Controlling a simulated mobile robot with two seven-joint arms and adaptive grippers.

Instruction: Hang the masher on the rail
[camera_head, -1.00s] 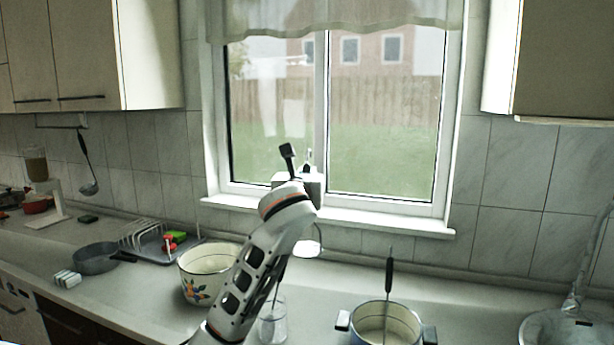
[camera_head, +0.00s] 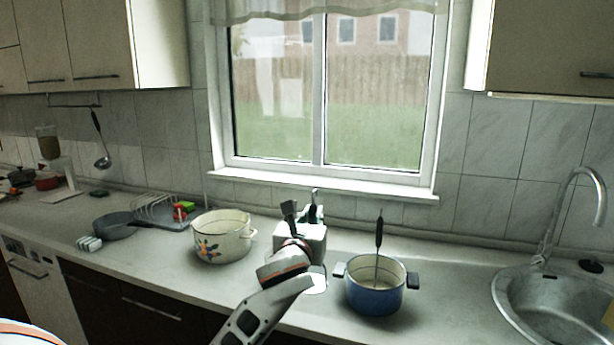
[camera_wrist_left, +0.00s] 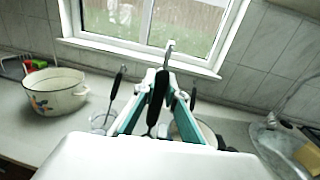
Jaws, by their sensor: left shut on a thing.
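My left gripper (camera_head: 314,214) is shut on a black-handled utensil, which I take to be the masher (camera_wrist_left: 158,90). In the left wrist view its handle stands upright between the teal fingers (camera_wrist_left: 160,98), with a grey hook at the top. In the head view a pale shiny part shows below the gripper; the shape of the utensil's head is unclear. The gripper is above the counter, between the cream pot and the blue pot. The rail (camera_head: 75,103) is on the tiled wall at far left, with a ladle (camera_head: 101,145) hanging from it. My right gripper is not in view.
A flowered cream pot (camera_head: 222,240) is left of the arm. A blue pot (camera_head: 375,297) with an upright utensil (camera_head: 379,235) is to the right. A pan (camera_head: 118,227), dish rack (camera_head: 156,207) and blender (camera_head: 50,145) are at left, the sink (camera_head: 550,300) at right.

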